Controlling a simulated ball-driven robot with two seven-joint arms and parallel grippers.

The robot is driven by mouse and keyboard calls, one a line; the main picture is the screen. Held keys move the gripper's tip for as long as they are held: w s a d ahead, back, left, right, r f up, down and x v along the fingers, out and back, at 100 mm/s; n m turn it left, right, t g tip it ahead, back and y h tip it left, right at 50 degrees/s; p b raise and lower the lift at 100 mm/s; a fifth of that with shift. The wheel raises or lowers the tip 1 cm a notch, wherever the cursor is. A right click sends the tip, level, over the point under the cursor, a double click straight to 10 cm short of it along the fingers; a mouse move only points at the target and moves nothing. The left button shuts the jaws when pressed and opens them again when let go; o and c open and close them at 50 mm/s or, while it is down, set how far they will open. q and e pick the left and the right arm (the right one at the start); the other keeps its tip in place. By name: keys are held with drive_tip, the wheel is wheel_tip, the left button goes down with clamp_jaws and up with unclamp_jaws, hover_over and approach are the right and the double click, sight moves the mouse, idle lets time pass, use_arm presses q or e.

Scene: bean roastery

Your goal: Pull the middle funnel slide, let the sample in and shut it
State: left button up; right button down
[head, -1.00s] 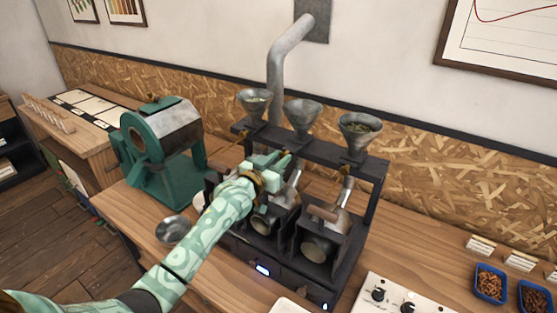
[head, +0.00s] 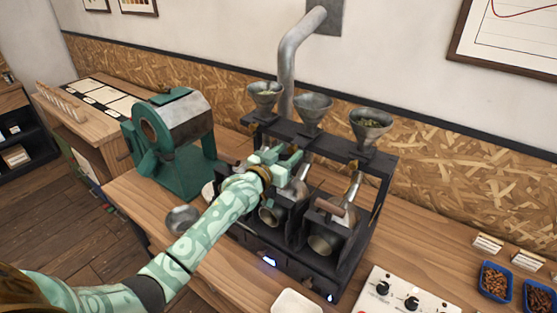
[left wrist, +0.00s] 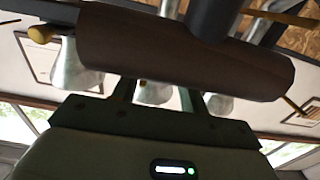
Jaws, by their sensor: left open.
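The middle funnel (head: 313,108) is a grey metal cone on the dark rack of the sample roaster (head: 385,172), between the left funnel (head: 264,95) and the right funnel (head: 370,125). The slide below the middle funnel cannot be made out clearly; my left gripper (head: 290,158) covers part of that area. This gripper is open, in front of and below the left and middle funnels. I cannot tell whether it touches anything. In the left wrist view, a brown handle (left wrist: 185,52) crosses in front of the fingers, and a brass knob (left wrist: 42,33) is at upper left. My right gripper is not seen.
A green drum machine (head: 180,145) stands left of the roaster. A metal bowl (head: 182,220) lies on the counter near my left arm. A white control panel (head: 400,295) and blue bean trays (head: 495,281) are at right. Some counter is clear right of the roaster.

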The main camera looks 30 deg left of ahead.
use_arm(q)
drive_tip(key=s+a, duration=0.2)
drive_tip(key=s, duration=1.4)
drive_tip(key=shift+a+p, duration=0.15)
drive_tip(key=shift+p, duration=0.15)
idle(0.4)
